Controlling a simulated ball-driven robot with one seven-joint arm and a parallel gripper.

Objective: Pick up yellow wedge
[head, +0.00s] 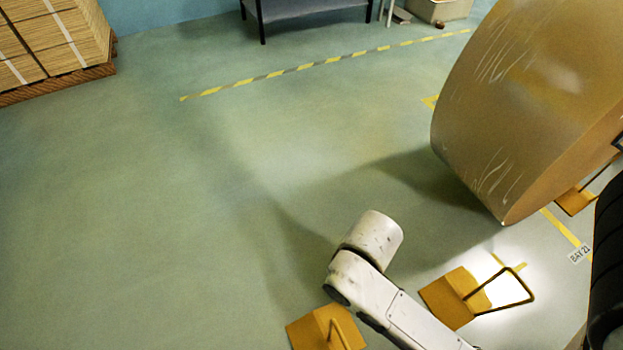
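Three yellow-orange wedges show on the floor. One wedge (303,333) is at the bottom edge, left of my arm, partly cut off, with a bar handle on it. A second wedge (449,298) lies just right of my arm, in a bright patch of light, with a dark loop handle pointing right. A third wedge (574,202) sits at the lower right side of the big brown roll, partly hidden by it. My white arm reaches up from the bottom between the first two. My gripper is not in view.
The huge kraft roll (530,100) fills the upper right. A dark ribbed thing stands at the right edge, by a "BAY 21" floor label (579,254). A pallet stack (55,40) is at top left, a table (310,8) at the back. The green floor at left and middle is clear.

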